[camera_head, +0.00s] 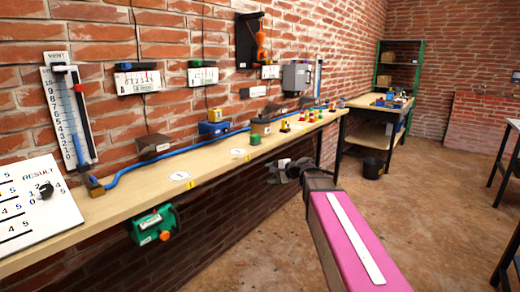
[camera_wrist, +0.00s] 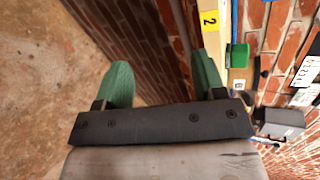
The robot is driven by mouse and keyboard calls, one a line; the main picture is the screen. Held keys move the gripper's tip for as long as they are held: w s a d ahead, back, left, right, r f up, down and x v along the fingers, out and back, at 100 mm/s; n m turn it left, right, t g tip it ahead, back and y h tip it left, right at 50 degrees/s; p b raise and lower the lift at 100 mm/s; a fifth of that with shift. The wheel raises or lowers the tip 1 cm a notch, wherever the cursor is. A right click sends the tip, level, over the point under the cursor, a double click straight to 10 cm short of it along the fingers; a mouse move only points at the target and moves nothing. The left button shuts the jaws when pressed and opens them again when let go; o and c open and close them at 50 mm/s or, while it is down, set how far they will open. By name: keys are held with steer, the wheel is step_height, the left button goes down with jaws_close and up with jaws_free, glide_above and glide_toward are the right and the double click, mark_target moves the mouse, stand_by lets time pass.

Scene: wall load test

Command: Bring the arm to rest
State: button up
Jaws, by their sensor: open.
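My gripper (camera_head: 290,171) is held out beside the front edge of the long wooden wall shelf (camera_head: 218,165), a little below its top. In the wrist view my gripper (camera_wrist: 165,85) shows two green fingers set wide apart with nothing between them. Beyond the fingers are the brick wall under the shelf and the floor. My pink arm link with a white strip reaches in from the bottom of the head view. The gripper is small in the head view, so its distance from the shelf edge is hard to tell.
A green block (camera_head: 255,139) stands on the shelf near my gripper; it also shows in the wrist view (camera_wrist: 240,56). A green device (camera_head: 153,224) hangs under the shelf. A workbench (camera_head: 372,103) with a black bin (camera_head: 372,168) stands behind. Open floor lies right.

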steer(key=s+d+f+n+g+h, duration=0.4)
steer(key=s+d+f, duration=0.3)
steer(key=s+f, duration=0.4)
steer(key=s+d+f+n+g+h, duration=0.3)
steer(key=s+d+f+n+h, duration=0.2)
steer(key=s+f, duration=0.6)
step_height(320, 180, down, 4)
steer(key=shift+d+r+g+h, duration=0.2)
steer(key=shift+d+g+h, duration=0.2)
steer(key=shift+d+h, duration=0.65)
steer(key=shift+a, duration=0.1)
